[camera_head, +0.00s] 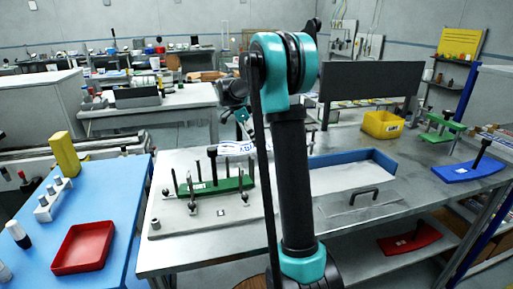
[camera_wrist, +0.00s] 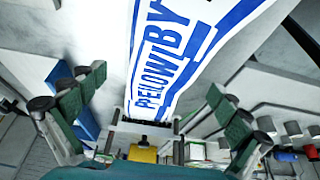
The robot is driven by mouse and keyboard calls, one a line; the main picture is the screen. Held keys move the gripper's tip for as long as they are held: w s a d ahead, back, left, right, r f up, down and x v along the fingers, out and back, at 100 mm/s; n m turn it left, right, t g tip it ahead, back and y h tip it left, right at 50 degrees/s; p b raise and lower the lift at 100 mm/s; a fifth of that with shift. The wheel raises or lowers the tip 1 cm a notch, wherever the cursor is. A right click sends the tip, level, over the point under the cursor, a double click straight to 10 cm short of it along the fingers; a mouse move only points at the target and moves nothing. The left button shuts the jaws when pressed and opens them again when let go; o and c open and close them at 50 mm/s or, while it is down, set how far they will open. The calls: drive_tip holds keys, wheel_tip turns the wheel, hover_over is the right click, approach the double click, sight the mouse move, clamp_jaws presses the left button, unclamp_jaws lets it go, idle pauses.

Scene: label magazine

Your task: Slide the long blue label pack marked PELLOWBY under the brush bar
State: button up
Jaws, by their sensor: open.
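The PELLOWBY label pack (camera_wrist: 165,55) is white with blue lettering and blue bands. It fills the upper middle of the wrist view and runs out of the top edge. In the head view its white and blue face (camera_head: 236,149) shows behind my arm, partly hidden. My gripper (camera_wrist: 157,82) is open, one green-padded finger on each side of the pack in the wrist picture. I cannot tell whether either finger touches it. In the head view my gripper (camera_head: 246,128) is partly hidden by my arm. A dark strip (camera_wrist: 146,121) lies by the pack's lower end; I cannot tell whether it is the brush bar.
A green block (camera_head: 225,186) with upright posts stands on the metal bench, left of my arm. A blue-walled tray (camera_head: 378,160) and a black handle (camera_head: 362,194) lie to the right. A yellow bin (camera_head: 383,125) stands behind. A red tray (camera_head: 83,247) sits on the blue table.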

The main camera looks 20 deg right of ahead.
sight(257, 148)
drive_tip(key=shift+x, duration=2.55)
drive_tip(key=c, duration=1.7)
drive_tip(key=shift+d, duration=4.8)
drive_tip(key=shift+c, duration=0.2)
drive_tip(key=o, duration=1.7)
drive_tip(key=shift+o, duration=0.2)
